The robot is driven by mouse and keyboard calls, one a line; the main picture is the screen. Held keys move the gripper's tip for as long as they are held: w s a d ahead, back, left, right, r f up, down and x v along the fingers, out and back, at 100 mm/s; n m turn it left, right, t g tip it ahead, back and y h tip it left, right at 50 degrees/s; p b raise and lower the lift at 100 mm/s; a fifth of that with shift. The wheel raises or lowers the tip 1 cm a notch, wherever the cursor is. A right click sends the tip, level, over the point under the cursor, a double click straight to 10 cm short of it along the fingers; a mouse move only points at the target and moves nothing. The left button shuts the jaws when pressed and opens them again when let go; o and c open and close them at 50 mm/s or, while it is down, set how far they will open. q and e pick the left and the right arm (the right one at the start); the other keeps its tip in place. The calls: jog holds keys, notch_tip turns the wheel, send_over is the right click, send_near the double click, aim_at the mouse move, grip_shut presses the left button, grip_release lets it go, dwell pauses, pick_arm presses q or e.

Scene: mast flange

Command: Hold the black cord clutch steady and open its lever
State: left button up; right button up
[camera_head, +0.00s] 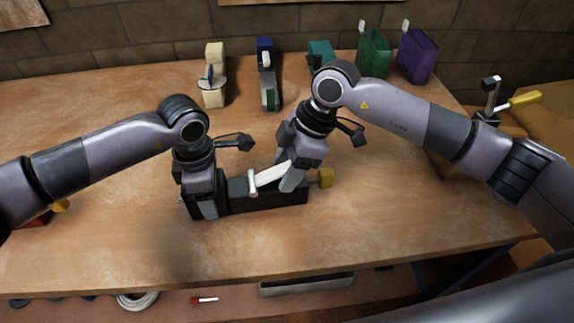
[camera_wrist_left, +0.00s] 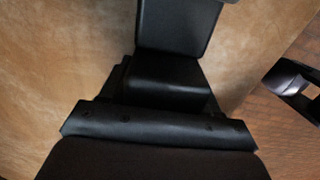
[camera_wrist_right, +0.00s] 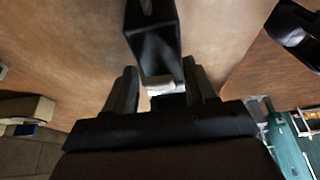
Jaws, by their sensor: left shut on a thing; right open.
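The black cord clutch (camera_head: 275,200) lies lengthwise on the wooden bench in the head view. My left gripper (camera_head: 205,208) is shut on the clutch's left end. The left wrist view shows the black body (camera_wrist_left: 178,30) running away from that gripper. My right gripper (camera_head: 287,185) is over the right part of the clutch, with open fingers. In the right wrist view, those fingers (camera_wrist_right: 159,72) stand either side of a white lever part (camera_wrist_right: 163,88), with gaps visible. The lever's right part is partly hidden.
Several clutches stand at the back: cream (camera_head: 213,85), blue (camera_head: 266,70), teal (camera_head: 321,55), green (camera_head: 374,52) and purple (camera_head: 417,58). The bench front (camera_head: 130,255) is clear. A lower shelf holds a white coil (camera_head: 138,300).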

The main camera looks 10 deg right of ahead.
aim_at(278, 170)
grip_shut()
jog(key=shift+a+r+h, duration=0.55)
jog(key=shift+r+h, duration=0.2)
jog(key=shift+h, duration=0.25)
jog(key=shift+a+r+h, duration=0.2)
jog(key=shift+r+h, duration=0.05)
jog(key=shift+h, duration=0.35)
jog(key=shift+a+r+h, duration=0.15)
jog(key=shift+r+h, duration=0.05)
jog(key=shift+h, duration=0.4)
grip_release()
notch_tip(278, 170, up, 12)
